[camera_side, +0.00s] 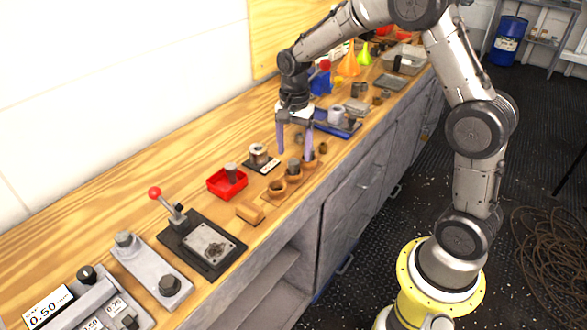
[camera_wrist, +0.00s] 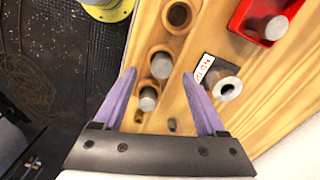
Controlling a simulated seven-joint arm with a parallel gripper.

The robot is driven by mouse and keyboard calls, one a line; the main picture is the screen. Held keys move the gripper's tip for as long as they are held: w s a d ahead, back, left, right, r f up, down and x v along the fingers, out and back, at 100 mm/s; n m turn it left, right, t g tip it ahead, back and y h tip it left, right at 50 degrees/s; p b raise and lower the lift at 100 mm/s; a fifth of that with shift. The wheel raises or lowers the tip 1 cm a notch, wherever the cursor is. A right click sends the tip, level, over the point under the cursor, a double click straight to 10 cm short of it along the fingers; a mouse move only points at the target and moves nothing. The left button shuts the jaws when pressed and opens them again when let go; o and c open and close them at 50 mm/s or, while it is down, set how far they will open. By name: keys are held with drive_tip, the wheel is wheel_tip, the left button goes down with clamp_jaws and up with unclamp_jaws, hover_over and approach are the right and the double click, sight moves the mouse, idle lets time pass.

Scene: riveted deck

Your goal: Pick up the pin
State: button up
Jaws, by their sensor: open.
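A grey metal pin (camera_side: 294,165) stands upright in a wooden cup in the side view. In the wrist view, a grey pin (camera_wrist: 161,66) sits in a wooden cup, and a second grey cylinder (camera_wrist: 148,98) shows nearer my gripper. Another grey cylinder (camera_side: 231,172) stands in a red tray (camera_side: 222,188), also seen in the wrist view (camera_wrist: 276,27). I cannot tell which one the task means. My gripper (camera_side: 295,153), with purple fingers, is open, pointing down above the cups. Its fingertips (camera_wrist: 159,75) are spread on either side of the pins, holding nothing. One finger partly hides the far cup.
An empty wooden cup (camera_side: 277,190) stands in the same row. A metal ring (camera_side: 258,154) sits on a labelled plate behind it. A lever fixture (camera_side: 205,245) is nearer the camera. A blue tray (camera_side: 338,127) lies beyond my gripper. The bench front edge runs close by the cups.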

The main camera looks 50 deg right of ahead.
sight(293, 162)
drive_tip(key=shift+w+f, duration=0.15)
drive_tip(key=shift+f, duration=1.55)
clamp_jaws()
